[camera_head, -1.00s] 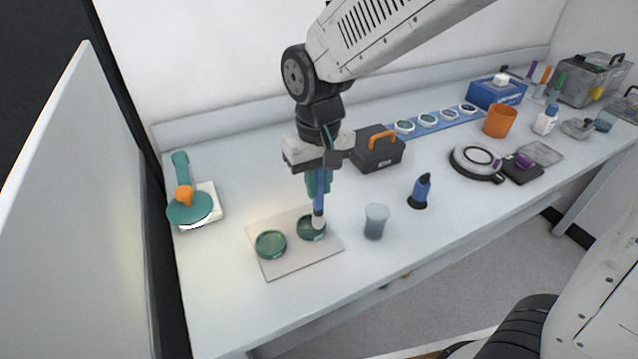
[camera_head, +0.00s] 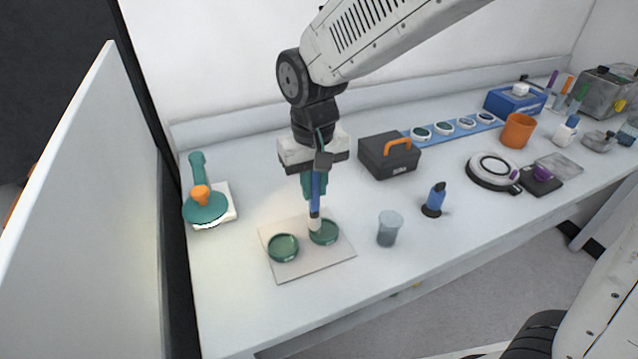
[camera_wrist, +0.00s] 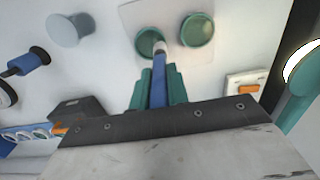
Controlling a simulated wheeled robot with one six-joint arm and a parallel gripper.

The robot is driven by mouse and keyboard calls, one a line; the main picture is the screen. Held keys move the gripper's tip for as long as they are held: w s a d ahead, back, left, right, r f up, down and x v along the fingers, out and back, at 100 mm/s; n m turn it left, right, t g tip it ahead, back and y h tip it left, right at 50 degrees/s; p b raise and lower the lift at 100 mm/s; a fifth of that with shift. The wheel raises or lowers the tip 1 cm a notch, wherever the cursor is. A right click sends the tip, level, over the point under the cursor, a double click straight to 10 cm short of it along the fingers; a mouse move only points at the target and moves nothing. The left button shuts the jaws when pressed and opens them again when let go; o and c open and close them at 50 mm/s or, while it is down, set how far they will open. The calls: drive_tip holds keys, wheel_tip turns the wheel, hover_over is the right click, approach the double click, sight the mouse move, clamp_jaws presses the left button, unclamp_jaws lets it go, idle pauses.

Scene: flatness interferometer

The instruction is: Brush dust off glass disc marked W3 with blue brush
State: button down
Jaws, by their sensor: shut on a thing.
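My gripper (camera_head: 315,185) is shut on the blue brush (camera_head: 316,197), which hangs upright with its pale bristle end down. The brush tip is at the left part of the right-hand green glass disc (camera_head: 327,234) on a pale square mat (camera_head: 305,268). Whether the bristles touch the glass I cannot tell. A second green glass disc (camera_head: 283,247) lies to its left on the mat. In the wrist view the brush (camera_wrist: 160,75) reaches from the teal fingers to one disc (camera_wrist: 149,42); the other disc (camera_wrist: 197,31) lies beside it. No W3 mark or dust is readable.
A frosted cup (camera_head: 389,230) stands right of the mat, with a blue item on a black base (camera_head: 435,201) beyond. A dark toolbox (camera_head: 390,157) is behind. A teal lamp-like tool (camera_head: 205,208) stands left. The bench front is clear.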

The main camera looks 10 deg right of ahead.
drive_tip(key=shift+f, duration=0.5)
idle(0.6)
drive_tip(key=shift+s+d, duration=0.2)
drive_tip(key=shift+d, duration=0.25)
drive_tip(key=shift+s+d, duration=0.1)
drive_tip(key=shift+d, duration=0.25)
drive_tip(key=shift+s+d, duration=0.1)
drive_tip(key=shift+d, duration=0.15)
drive_tip(key=shift+s+d, duration=0.15)
drive_tip(key=shift+d, duration=0.15)
drive_tip(key=shift+r, duration=0.1)
